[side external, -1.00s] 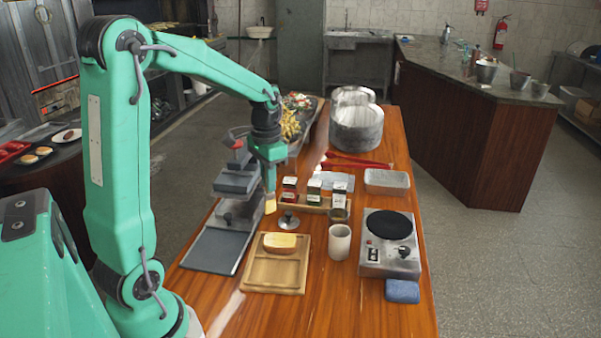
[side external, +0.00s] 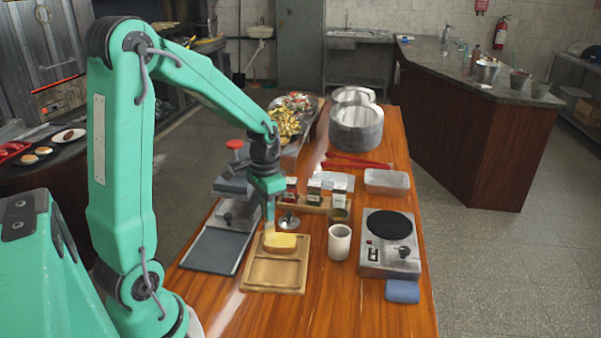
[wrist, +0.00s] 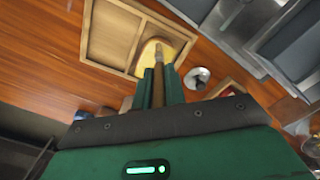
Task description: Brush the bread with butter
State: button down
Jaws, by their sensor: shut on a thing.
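My gripper (side external: 269,200) is shut on a brush (side external: 269,226) and holds it pointing down. The slice of bread (side external: 284,242) lies on a wooden board (side external: 274,288) with raised edges, in its far compartment. The brush tip is at the left part of the bread and appears to touch it. The bread's top looks yellow. In the wrist view the brown brush handle (wrist: 157,88) sits between my fingers, its tip over the bread (wrist: 148,52).
A small lid with a knob (side external: 288,221) lies close behind the board. A white cup (side external: 339,242) and a hot plate (side external: 390,243) stand to the right. A rack with spice jars (side external: 313,195) is behind. A press with a red knob (side external: 235,145) stands to the left.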

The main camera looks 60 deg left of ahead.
notch_tip(320, 180, up, 8)
jog(key=w+a, duration=0.2)
jog(key=shift+a, duration=0.35)
dwell(1.2)
